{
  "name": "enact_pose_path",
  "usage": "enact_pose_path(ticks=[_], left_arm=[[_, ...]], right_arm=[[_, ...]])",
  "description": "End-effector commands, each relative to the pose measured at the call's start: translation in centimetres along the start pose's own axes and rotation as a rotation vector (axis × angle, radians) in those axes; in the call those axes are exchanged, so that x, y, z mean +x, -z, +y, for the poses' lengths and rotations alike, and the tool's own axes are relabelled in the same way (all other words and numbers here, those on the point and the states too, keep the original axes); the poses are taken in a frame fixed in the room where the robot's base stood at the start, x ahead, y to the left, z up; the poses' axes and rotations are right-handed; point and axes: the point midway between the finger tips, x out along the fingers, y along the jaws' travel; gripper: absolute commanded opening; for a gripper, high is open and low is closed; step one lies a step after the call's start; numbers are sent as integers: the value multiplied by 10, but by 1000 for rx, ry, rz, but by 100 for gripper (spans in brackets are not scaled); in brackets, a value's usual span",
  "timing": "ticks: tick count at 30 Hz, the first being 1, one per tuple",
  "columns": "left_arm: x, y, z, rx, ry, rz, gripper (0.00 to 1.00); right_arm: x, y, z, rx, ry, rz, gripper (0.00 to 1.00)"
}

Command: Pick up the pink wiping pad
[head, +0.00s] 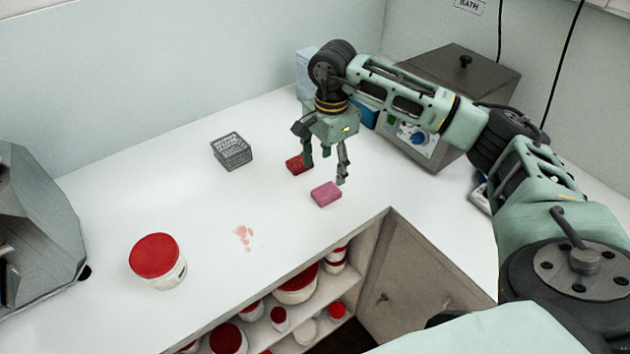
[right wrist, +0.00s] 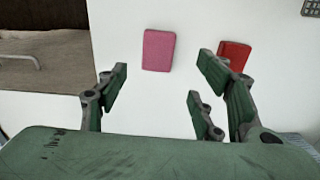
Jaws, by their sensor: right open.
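The pink wiping pad (head: 326,194) lies flat on the white counter near its front edge. In the right wrist view the pink pad (right wrist: 158,50) lies ahead of the fingers, between the left finger and the right ones. My right gripper (head: 326,172) is open and empty, pointing down above the counter, just behind the pad in the head view. It also shows in the right wrist view (right wrist: 160,95). A red pad (head: 299,164) lies close by, partly behind a finger. It shows in the right wrist view (right wrist: 234,55) too, partly covered by a finger. My left gripper is not in view.
A grey wire basket (head: 232,151) stands behind and left. A red-lidded tub (head: 157,261) and a pinkish spill (head: 243,236) are to the left. A metal bath box (head: 440,100) stands at the back right. Open shelves (head: 300,325) with tubs lie below the counter (head: 200,205).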

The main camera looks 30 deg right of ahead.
Motion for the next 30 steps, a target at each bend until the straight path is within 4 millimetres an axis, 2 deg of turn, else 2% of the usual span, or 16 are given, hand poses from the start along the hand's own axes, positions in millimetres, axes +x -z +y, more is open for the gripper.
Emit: enact_pose_path(ticks=[4, 10, 14, 19, 24, 26, 30], left_arm=[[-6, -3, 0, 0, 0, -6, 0], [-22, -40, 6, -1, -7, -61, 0], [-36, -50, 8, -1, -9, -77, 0], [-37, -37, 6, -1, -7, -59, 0], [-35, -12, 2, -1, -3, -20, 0], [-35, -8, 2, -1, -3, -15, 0], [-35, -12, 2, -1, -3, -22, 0]], right_arm=[[14, 1, 1, 1, -6, 3, 61], [35, -3, 0, 1, -6, 1, 61], [56, -7, -2, 2, -7, 0, 61], [74, -7, -2, 1, -2, -1, 61], [76, -7, -3, 1, 0, -1, 61], [76, -7, -3, 1, 0, -1, 61], [76, -7, -3, 1, 0, -1, 50]])
